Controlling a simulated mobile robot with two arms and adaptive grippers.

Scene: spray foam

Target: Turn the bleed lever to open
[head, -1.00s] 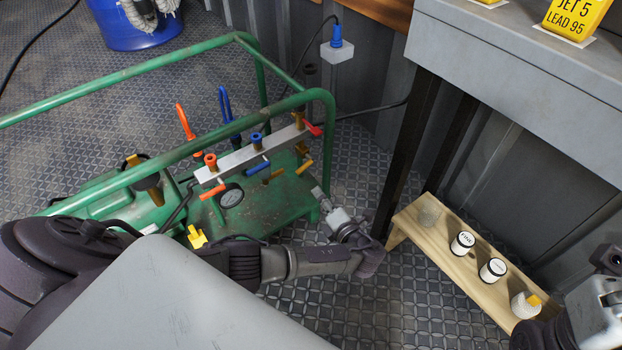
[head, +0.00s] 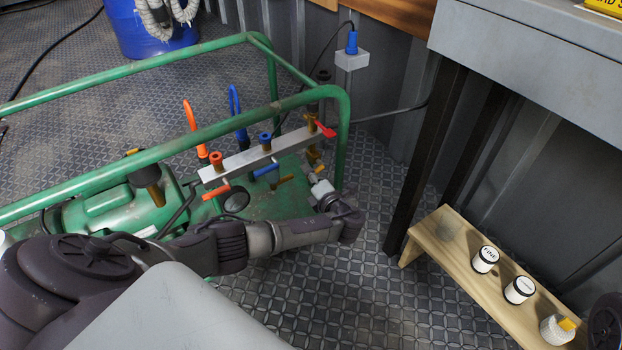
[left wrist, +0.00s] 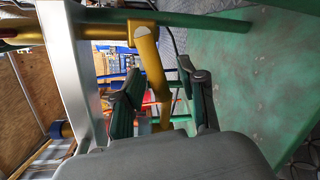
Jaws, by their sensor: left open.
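A yellow lever (head: 318,168) sits below the right end of the silver manifold bar (head: 245,160); I take it to be the bleed lever, though no label is readable. In the left wrist view the yellow lever (left wrist: 150,65) hangs down from its brass fitting, between the two fingers. My left gripper (head: 315,179) is open, close to the lever. Its two dark fingers (left wrist: 160,100) stand apart on either side of the lever's lower part. I cannot tell whether either finger touches it.
The manifold also carries an orange handle (head: 215,191), a blue handle (head: 264,169) and a red handle (head: 325,129). A green tube frame (head: 160,156) surrounds the machine. A wooden bench (head: 480,280) with jars stands at the right, beside a grey table (head: 530,65).

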